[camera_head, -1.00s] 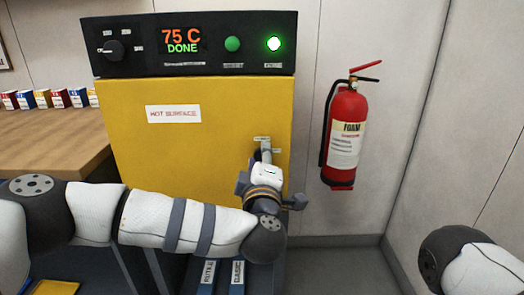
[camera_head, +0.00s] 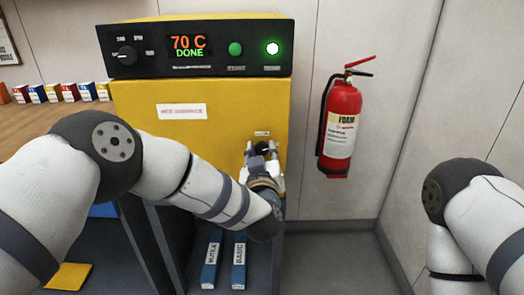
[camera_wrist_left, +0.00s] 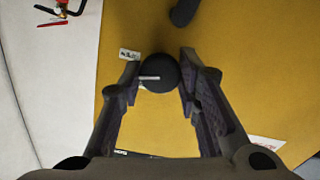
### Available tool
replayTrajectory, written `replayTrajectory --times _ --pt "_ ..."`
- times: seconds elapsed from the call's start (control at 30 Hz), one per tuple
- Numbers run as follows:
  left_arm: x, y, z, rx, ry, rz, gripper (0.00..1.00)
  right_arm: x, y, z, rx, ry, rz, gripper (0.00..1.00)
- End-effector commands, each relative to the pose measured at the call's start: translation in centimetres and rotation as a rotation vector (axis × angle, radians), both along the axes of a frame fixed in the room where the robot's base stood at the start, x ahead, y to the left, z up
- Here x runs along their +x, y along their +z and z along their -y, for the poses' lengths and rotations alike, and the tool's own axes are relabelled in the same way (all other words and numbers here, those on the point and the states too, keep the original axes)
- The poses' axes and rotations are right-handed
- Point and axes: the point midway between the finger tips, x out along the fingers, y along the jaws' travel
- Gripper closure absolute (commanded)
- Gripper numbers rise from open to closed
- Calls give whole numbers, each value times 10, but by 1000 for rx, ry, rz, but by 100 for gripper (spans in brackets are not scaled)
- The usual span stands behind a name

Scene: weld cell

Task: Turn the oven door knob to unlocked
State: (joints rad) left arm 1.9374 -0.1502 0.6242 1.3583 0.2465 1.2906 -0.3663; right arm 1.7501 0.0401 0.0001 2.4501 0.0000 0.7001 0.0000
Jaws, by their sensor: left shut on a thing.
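The yellow oven (camera_head: 190,125) stands ahead with its door closed. The door knob (camera_wrist_left: 158,73) is round and black with a white line, which lies roughly level across it in the left wrist view. My left gripper (camera_head: 262,150) is at the right side of the door, and its fingers largely hide the knob in the head view. In the left wrist view my left gripper (camera_wrist_left: 159,70) has one finger on each side of the knob and is shut on it. A small label (camera_wrist_left: 130,55) sits beside the knob. My right gripper is out of view.
The black control panel (camera_head: 200,47) shows "70 C DONE" with a lit green lamp. A red fire extinguisher (camera_head: 341,125) hangs on the wall to the right. Blue binders (camera_head: 213,262) stand below. A black bar-like part (camera_wrist_left: 183,12) is near the knob.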

Motion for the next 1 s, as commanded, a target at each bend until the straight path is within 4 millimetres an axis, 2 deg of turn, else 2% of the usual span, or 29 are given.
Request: replayTrajectory --times 0.4,1.0 --pt "0 1 0 249 0 2 98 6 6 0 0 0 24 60" --pt "0 -1 0 320 1 -1 98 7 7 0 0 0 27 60"
